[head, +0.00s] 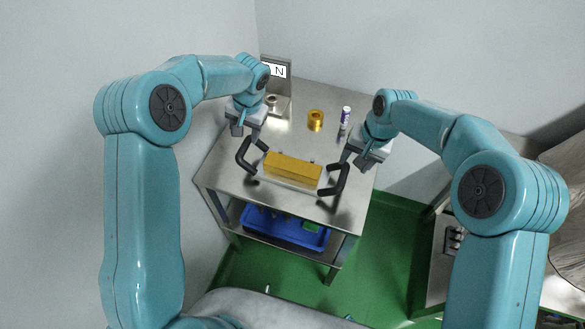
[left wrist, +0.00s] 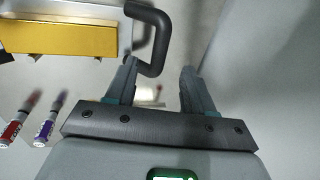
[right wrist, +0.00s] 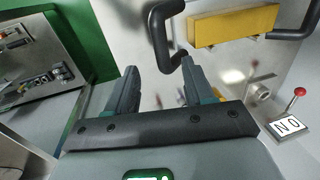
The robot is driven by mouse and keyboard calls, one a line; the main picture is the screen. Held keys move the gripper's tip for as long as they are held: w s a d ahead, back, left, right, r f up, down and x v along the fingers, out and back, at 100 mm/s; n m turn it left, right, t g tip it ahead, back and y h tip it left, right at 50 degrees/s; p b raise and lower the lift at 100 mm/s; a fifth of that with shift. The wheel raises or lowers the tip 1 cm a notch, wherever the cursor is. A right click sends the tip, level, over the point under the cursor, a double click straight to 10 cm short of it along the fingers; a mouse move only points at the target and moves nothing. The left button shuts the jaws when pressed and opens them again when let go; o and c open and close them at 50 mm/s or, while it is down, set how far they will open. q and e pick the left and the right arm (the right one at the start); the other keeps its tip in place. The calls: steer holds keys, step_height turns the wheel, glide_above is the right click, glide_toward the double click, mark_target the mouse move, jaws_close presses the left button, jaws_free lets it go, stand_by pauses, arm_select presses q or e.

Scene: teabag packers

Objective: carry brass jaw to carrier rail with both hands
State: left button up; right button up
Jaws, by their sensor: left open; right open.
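The brass jaw (head: 293,168) is a long gold bar with a black bent handle at each end, on a pale plate on the steel table. My left gripper (head: 256,135) is open at the left handle (head: 243,155). In the left wrist view that handle (left wrist: 160,22) reaches down toward the gap between my fingertips (left wrist: 157,68). My right gripper (head: 348,154) is open at the right handle (head: 341,181). In the right wrist view that handle (right wrist: 158,38) ends near the gap between my fingertips (right wrist: 158,70). I cannot pick out the carrier rail for certain.
A gold ring (head: 316,120) and a purple-and-white tube (head: 345,115) stand behind the bar on the table. An upright sign plate (head: 275,70) is at the back left. A blue tray (head: 262,223) sits on the lower shelf. A red-knobbed lever (right wrist: 299,91) shows in the right wrist view.

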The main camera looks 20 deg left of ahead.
mark_target(244, 146)
arm_select(q)
steer(key=f, duration=0.3)
steer(key=a+f, duration=0.1)
steer(key=f, duration=0.2)
steer(key=a+f, duration=0.1)
steer(key=f, duration=0.2)
steer(key=shift+w, duration=0.1)
arm_select(e)
steer(key=f, duration=0.3)
steer(key=a+f, duration=0.1)
steer(key=f, duration=0.2)
steer(key=a+f, duration=0.1)
steer(key=f, duration=0.2)
steer(key=shift+w, duration=0.1)
arm_select(q)
steer(key=shift+w+f, duration=0.1)
steer(key=shift+f, duration=0.05)
arm_select(e)
steer(key=shift+w+f, duration=0.1)
arm_select(q)
steer(key=c, duration=1)
arm_select(e)
jaws_close()
